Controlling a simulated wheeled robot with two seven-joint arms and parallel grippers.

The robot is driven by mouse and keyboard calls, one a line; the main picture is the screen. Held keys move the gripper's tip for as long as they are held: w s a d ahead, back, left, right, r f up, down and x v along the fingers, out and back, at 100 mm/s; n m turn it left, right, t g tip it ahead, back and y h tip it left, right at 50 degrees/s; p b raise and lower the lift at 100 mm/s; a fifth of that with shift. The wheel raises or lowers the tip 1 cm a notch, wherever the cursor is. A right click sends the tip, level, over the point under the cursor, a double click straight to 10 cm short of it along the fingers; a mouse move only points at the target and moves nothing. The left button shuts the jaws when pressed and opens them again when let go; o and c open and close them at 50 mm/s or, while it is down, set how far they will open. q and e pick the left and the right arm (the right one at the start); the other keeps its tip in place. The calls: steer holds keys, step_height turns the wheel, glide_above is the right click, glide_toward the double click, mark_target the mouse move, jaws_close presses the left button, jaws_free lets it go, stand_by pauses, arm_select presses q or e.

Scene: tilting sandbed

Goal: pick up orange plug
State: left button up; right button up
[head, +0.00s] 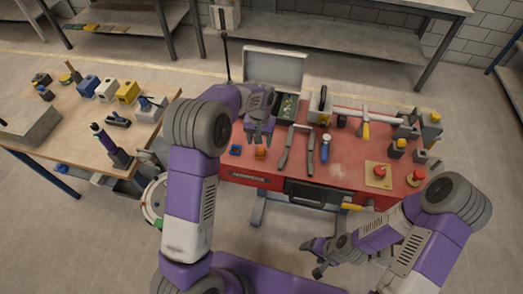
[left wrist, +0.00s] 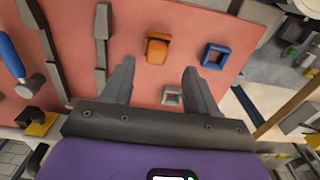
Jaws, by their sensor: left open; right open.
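The orange plug (head: 260,153) lies on the red workbench top (head: 340,172), near its left front part. It also shows in the left wrist view (left wrist: 158,47), just beyond the gap between my fingertips. My left gripper (head: 259,138) is open above the bench, and its two fingers (left wrist: 158,66) point toward the plug without closing around it. My right gripper (head: 314,258) is open and empty, low in front of the bench at the right.
A blue square ring (left wrist: 214,54) lies right of the plug, and a grey square ring (left wrist: 172,97) lies between my left fingers. Long grey bars (head: 292,150) and a blue-handled tool (head: 325,148) lie close by. A wooden table (head: 78,135) stands at the left.

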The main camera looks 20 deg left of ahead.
mark_target(261, 149)
arm_select(q)
steer(key=f, duration=0.5)
steer(key=shift+d+f, duration=0.2)
steer(key=shift+c, duration=0.4)
jaws_close()
